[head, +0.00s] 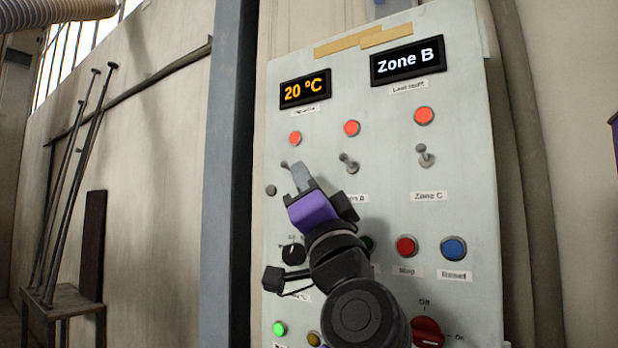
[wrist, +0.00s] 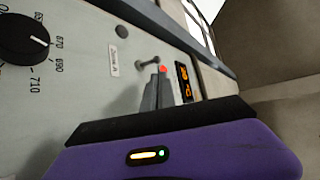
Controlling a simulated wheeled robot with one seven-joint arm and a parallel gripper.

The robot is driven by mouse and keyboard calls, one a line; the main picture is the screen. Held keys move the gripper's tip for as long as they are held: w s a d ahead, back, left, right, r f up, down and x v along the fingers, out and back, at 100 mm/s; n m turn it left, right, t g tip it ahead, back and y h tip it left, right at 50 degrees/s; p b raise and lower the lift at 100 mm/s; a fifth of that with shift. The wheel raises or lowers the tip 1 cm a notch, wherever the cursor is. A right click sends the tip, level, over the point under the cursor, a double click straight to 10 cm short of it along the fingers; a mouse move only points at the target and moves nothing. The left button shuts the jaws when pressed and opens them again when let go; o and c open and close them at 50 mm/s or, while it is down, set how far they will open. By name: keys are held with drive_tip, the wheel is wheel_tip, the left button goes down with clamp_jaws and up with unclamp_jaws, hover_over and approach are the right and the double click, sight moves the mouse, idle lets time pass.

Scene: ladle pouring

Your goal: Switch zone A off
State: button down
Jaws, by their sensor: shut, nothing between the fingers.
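The zone A toggle switch (head: 285,165) is a small grey metal lever at the left of the panel's switch row, partly hidden behind my fingers in the head view. In the wrist view the toggle (wrist: 148,63) stands just beyond my fingertips, near the "Zone A" label (wrist: 113,57). The red lamp above it (head: 295,138) looks lit; it also shows in the wrist view (wrist: 163,69). My gripper (head: 301,176), with a purple body, is shut and empty. Its grey fingertips (wrist: 155,88) are close beside the toggle; I cannot tell whether they touch.
The zone B toggle (head: 348,163) and zone C toggle (head: 426,156) are to the right, under lit red lamps. Below are a black knob (head: 293,253), a red button (head: 406,246), a blue button (head: 453,249) and a red rotary switch (head: 427,332). Displays (head: 408,61) are above.

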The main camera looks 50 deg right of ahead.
drive_tip(key=shift+p+x, duration=0.6)
drive_tip(key=shift+x, duration=1.4)
drive_tip(key=shift+f+n+t+y+b, duration=0.2)
drive_tip(key=shift+n+t+y+b, duration=0.1)
drive_tip(key=shift+n+b, duration=0.2)
drive_tip(key=shift+f+n+t+y+b, duration=0.1)
drive_tip(key=shift+n+t+y+b, duration=0.55)
drive_tip(key=shift+n, duration=0.25)
drive_tip(key=shift+f+b, duration=0.7)
drive_tip(key=shift+b, duration=0.6)
drive_tip(key=b+v, duration=0.2)
drive_tip(key=v, duration=0.5)
drive_tip(key=shift+s+a+f, duration=0.2)
drive_tip(key=shift+f, duration=0.05)
